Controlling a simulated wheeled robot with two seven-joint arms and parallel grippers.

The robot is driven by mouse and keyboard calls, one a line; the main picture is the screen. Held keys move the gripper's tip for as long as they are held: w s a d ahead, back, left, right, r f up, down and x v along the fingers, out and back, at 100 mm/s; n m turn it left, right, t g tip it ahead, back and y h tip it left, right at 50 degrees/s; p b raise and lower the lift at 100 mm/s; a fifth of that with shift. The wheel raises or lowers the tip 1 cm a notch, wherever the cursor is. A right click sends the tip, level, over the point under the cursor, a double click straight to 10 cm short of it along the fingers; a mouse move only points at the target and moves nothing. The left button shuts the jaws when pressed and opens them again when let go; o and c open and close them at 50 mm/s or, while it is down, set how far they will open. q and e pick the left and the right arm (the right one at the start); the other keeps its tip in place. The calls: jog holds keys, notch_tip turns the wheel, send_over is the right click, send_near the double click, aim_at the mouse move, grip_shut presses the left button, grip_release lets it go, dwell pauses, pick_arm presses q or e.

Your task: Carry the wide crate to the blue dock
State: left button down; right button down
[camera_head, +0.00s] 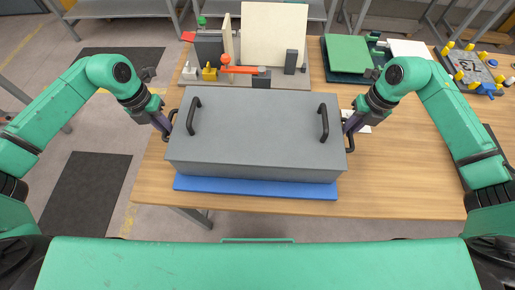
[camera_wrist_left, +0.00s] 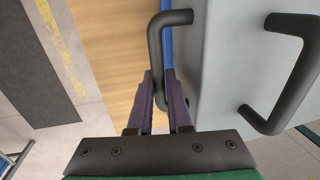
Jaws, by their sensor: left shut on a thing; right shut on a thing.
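The wide crate (camera_head: 255,130) is a long grey box with two black handles on its lid and one on each end. It is over the blue dock (camera_head: 255,188), a flat blue slab on the table whose front strip shows below the crate. Whether the crate touches the dock I cannot tell. My left gripper (camera_head: 168,130) is shut on the left end handle; in the left wrist view its fingers (camera_wrist_left: 161,88) close around the black bar (camera_wrist_left: 155,45). My right gripper (camera_head: 347,128) is shut on the right end handle.
The wooden table (camera_head: 410,190) has free room to the right. Behind the crate stands a grey board (camera_head: 270,78) with upright panels and small parts. A green tray (camera_head: 348,55) and a grey plate with yellow knobs (camera_head: 470,68) are at the back right.

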pick_arm(q)
jog(key=c, duration=0.8)
grip_release()
jog(key=shift+f, duration=0.2)
jog(key=shift+c, duration=0.2)
pick_arm(e)
jog(key=c, duration=0.8)
grip_release()
jog(key=shift+f, duration=0.2)
jog(key=shift+c, duration=0.2)
pick_arm(q)
jog(key=shift+r, duration=0.1)
pick_arm(e)
jog(key=shift+r, duration=0.2)
pick_arm(q)
notch_tip(320, 180, up, 8)
jog(key=a, duration=0.1)
jog(key=shift+a, duration=0.25)
pick_arm(e)
notch_tip(320, 180, up, 11)
jog(key=d, duration=0.2)
jog(key=shift+r, duration=0.2)
jog(key=shift+s+d, duration=0.1)
